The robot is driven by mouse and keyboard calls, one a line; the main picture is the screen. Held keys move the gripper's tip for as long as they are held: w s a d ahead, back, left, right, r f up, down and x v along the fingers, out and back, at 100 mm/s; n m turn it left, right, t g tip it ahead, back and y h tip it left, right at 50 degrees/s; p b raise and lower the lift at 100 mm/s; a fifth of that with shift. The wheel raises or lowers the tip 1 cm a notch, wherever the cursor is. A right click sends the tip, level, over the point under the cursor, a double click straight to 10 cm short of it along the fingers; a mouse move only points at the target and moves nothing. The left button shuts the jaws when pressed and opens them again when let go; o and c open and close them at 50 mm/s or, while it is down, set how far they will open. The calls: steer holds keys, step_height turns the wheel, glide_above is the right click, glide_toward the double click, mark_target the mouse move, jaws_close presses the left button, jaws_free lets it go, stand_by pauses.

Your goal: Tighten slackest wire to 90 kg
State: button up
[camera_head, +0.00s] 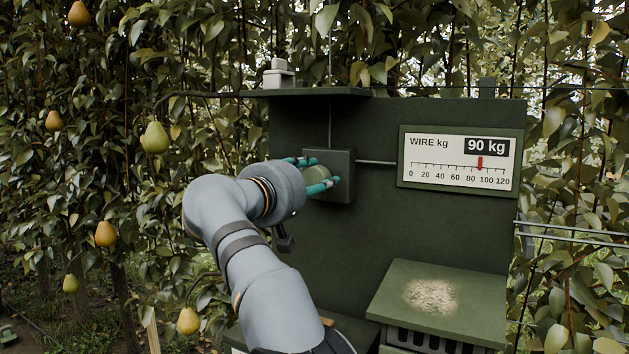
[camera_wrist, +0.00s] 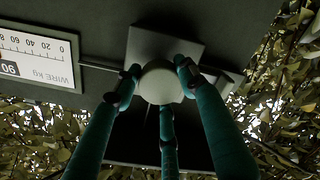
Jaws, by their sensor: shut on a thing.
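The wire gauge (camera_head: 460,158) is a white panel on the dark green board (camera_head: 420,240). Its readout says 90 kg and its red pointer stands at about 90 on the scale. The gauge also shows upside down at the left of the wrist view (camera_wrist: 38,55). A square box (camera_head: 345,190) sits on the board, left of the gauge, with a round pale knob (camera_wrist: 160,88) on its front. My gripper (camera_head: 324,173) has teal fingers, shut around the knob. A thin wire (camera_head: 375,162) runs from the box toward the gauge.
A green shelf (camera_head: 320,92) juts out above the box, with a small grey device (camera_head: 278,74) on it. A green lidded bin (camera_head: 400,285) with a pale patch on top stands at lower right. Several pears and dense foliage fill the left.

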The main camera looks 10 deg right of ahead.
steer(key=o, duration=1.2)
steer(key=shift+c, duration=0.2)
steer(key=v, duration=1.2)
steer(key=shift+d, duration=0.15)
steer(key=x, duration=1.2)
steer(key=shift+w, duration=0.1)
